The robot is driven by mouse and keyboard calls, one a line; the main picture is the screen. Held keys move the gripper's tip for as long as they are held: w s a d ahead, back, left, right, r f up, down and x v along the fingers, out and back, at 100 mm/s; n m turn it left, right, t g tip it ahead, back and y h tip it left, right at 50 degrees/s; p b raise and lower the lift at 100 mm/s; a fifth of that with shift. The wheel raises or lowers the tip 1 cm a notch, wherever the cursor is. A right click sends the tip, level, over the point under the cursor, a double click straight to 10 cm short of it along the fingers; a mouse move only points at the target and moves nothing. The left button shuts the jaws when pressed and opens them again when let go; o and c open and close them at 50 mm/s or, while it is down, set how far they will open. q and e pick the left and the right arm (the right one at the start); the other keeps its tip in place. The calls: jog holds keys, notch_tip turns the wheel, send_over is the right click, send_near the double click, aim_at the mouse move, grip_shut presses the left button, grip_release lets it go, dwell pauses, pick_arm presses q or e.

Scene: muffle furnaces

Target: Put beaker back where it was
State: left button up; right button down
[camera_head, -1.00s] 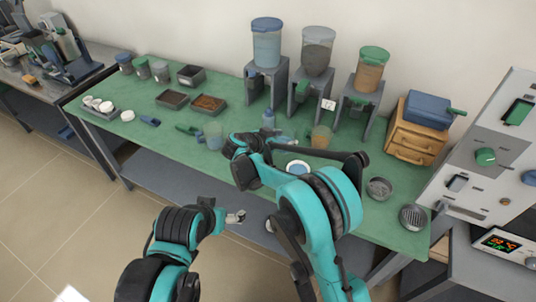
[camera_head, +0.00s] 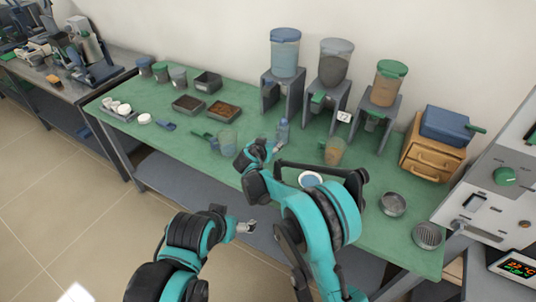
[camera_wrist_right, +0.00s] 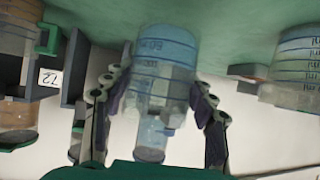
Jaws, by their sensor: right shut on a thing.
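The graduated, bluish clear beaker (camera_wrist_right: 165,55) is between the fingers of my right gripper (camera_wrist_right: 158,100) in the right wrist view, which shows the scene upside down. Its base is at the green tabletop; I cannot tell whether it touches. In the head view my right gripper (camera_head: 275,148) is over the middle of the table, beside a small bluish vessel (camera_head: 283,132) that appears to be the held one. Another clear beaker (camera_head: 228,140) stands to its left, and a beaker with orange-brown contents (camera_head: 334,153) to its right. My left gripper (camera_head: 246,227) is low, before the table's front edge; its jaw opening is unclear.
Several dispensers on stands (camera_head: 333,75) line the back of the green table (camera_head: 150,98). Dark trays (camera_head: 222,111), a green scoop (camera_head: 203,135) and lidded jars (camera_head: 160,70) are left. A wooden drawer box (camera_head: 434,150) and round metal dishes (camera_head: 393,204) are right, near a furnace (camera_head: 490,205).

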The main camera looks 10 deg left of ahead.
jog(key=shift+w+a+f, duration=0.1)
jog(key=shift+a+f, duration=0.1)
jog(key=shift+a, duration=0.1)
jog(key=shift+f, duration=0.2)
jog(key=shift+f+b, duration=0.9)
jog(key=shift+f, duration=0.85)
jog(key=shift+f, duration=0.1)
jog(key=c, duration=0.5)
grip_release()
jog(key=shift+c, duration=0.2)
jog(key=shift+r, duration=0.2)
